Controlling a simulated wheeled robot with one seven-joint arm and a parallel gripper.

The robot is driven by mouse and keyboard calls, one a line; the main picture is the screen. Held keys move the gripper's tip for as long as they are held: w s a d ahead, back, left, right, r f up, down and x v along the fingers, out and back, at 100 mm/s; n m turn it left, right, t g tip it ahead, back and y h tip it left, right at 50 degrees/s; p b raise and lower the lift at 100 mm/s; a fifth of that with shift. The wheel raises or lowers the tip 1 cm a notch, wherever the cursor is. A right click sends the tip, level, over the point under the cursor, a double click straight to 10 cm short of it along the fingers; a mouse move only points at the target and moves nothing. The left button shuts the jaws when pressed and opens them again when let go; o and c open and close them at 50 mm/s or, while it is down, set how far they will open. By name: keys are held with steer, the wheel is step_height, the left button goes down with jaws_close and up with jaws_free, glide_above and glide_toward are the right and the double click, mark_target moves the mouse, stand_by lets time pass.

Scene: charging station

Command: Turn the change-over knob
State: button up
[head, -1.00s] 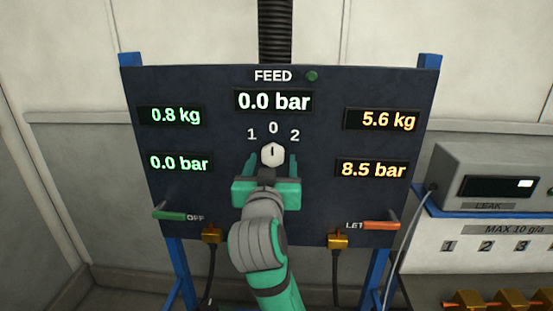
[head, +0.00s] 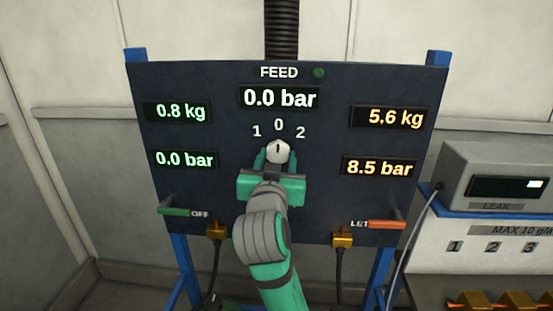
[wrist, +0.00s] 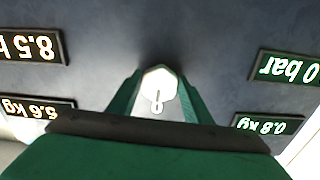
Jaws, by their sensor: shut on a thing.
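The change-over knob (head: 278,151) is a pale knob with a dark pointer line, below the marks 1, 0 and 2 on the dark panel (head: 225,215). Its pointer line stands upright, toward 0. My green gripper (head: 277,162) is at the knob from below, its fingers on either side of it. In the wrist view the knob (wrist: 158,80) sits between the two fingertips, and the gripper is shut on it. The wrist view is upside down against the head view. The lower part of the knob is partly hidden by the gripper in the head view.
The FEED display (head: 280,97) reads 0.0 bar. Left displays read 0.8 kg and 0.0 bar; right ones read 5.6 kg and 8.5 bar. A green lever (head: 175,211) and an orange lever (head: 386,224) stick out low on the panel. A grey LEAK box (head: 500,170) stands right.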

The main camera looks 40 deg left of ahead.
steer(key=m, duration=0.6)
steer(key=shift+s+a+m, duration=0.15)
steer(key=shift+a+m, duration=0.05)
steer(key=shift+m, duration=0.1)
steer(key=shift+d+m, duration=0.1)
steer(key=shift+m, duration=0.7)
steer(key=shift+r, duration=0.1)
steer(key=o, duration=1.1)
steer(key=shift+c, duration=0.2)
